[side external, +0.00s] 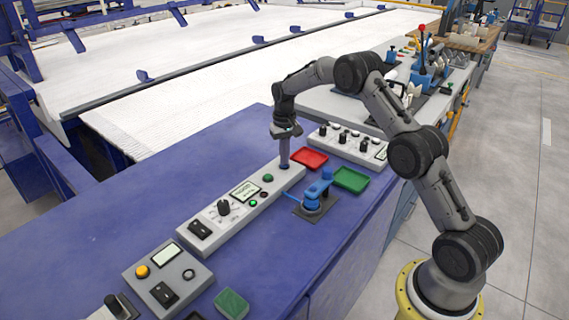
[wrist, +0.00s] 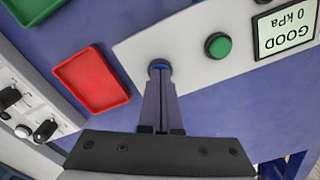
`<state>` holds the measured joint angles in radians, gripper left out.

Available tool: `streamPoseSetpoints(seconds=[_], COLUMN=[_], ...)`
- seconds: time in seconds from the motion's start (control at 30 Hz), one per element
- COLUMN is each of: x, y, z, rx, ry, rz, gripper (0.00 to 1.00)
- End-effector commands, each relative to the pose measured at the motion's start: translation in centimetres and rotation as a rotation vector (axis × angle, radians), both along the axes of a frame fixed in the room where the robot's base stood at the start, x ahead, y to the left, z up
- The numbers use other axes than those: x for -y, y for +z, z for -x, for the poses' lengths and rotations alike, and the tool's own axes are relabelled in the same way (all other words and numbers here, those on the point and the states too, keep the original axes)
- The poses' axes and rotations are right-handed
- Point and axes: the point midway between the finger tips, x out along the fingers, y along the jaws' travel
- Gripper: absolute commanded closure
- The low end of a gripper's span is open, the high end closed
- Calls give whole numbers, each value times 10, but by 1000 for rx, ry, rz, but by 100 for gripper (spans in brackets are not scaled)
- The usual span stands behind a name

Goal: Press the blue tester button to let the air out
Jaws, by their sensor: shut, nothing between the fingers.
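The tester is a long pale grey box (side external: 220,220) on the blue bench. Its blue button (wrist: 158,63) shows as a thin blue rim at the fingertips in the wrist view; the rest is hidden by the fingers. My gripper (side external: 284,164) is shut and empty, pointing down at the box's far end. In the wrist view its fingertips (wrist: 158,72) are right over the blue button; I cannot tell how far the button is pressed. A green button (wrist: 218,45) is beside it. The display (wrist: 287,28) reads GOOD, 0 kPa.
A red tray (side external: 309,158) and a green tray (side external: 350,180) lie close by. A blue fixture (side external: 314,194) stands in front of the tester. A knob panel (side external: 345,143) is behind, and another control box (side external: 167,279) is at the front left.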

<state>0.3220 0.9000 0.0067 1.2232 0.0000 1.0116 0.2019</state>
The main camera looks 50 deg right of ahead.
Motion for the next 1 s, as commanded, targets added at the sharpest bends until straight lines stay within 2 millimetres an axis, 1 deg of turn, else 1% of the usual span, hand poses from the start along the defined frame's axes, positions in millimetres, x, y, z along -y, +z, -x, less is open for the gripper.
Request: streamPoseSetpoints(seconds=[0.47,0.57,1.0], x=[0,0,0], y=[-2,3,35], z=[0,0,0], rx=[-1,0,1], ry=[0,0,0], rz=[-1,0,1], gripper=[100,100,100])
